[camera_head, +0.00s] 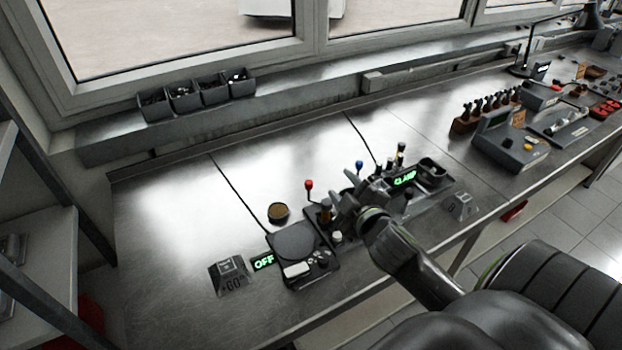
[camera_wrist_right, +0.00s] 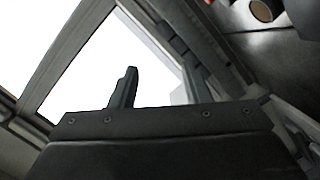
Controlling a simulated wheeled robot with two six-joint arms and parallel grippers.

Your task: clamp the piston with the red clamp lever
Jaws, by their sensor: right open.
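A red-knobbed lever (camera_head: 309,185) stands upright on a dark fixture on the steel bench in the head view. My right gripper (camera_head: 345,200) is open just to the right of this lever, above the bench fixtures, apart from the red knob. In the right wrist view its two fingers (camera_wrist_right: 157,80) are spread with nothing between them. A lit green CLAMP display (camera_head: 404,179) sits to the right of the gripper. I cannot pick out the piston for certain; my gripper covers part of the fixture. My left gripper is not in view.
A blue-knobbed lever (camera_head: 359,164) stands behind my right gripper. A round dark plate device (camera_head: 294,241) with an OFF display (camera_head: 263,262) and a small brown dish (camera_head: 278,211) lie to the left. Small bins (camera_head: 197,95) stand on the sill. The bench's left part is mostly clear.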

